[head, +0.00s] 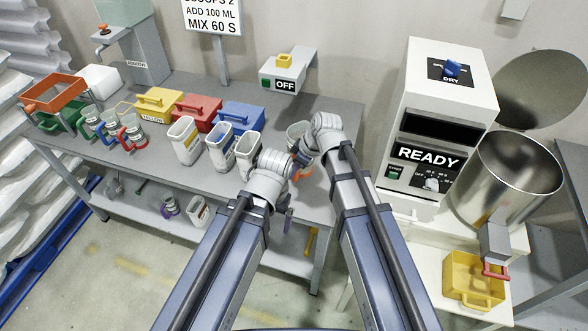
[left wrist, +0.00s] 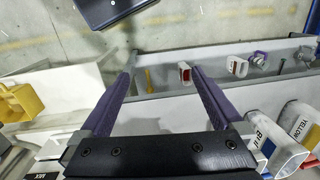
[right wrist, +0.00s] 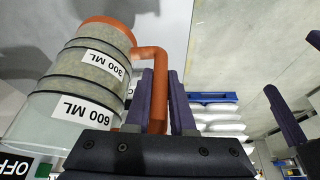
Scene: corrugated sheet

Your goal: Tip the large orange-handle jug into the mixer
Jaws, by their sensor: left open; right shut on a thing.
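The large jug shows behind my grippers in the head view (head: 297,131), at the right part of the grey table. In the right wrist view the clear jug (right wrist: 85,75) has an orange base, an orange handle (right wrist: 158,75) and 300 ML and 600 ML labels. Pale grainy contents appear to reach about the 600 ML band. My right gripper (right wrist: 160,75) is shut on the orange handle. My left gripper (left wrist: 163,65) is open and empty, close beside the right one. The mixer (head: 435,125) reads READY, with a steel bowl (head: 512,185) at the right.
White containers (head: 220,145) and yellow, red and blue boxes (head: 195,108) stand left of my grippers. Smaller jugs (head: 130,132) are farther left. A switch box reading OFF (head: 287,75) is behind. A yellow bin (head: 472,280) sits below the bowl.

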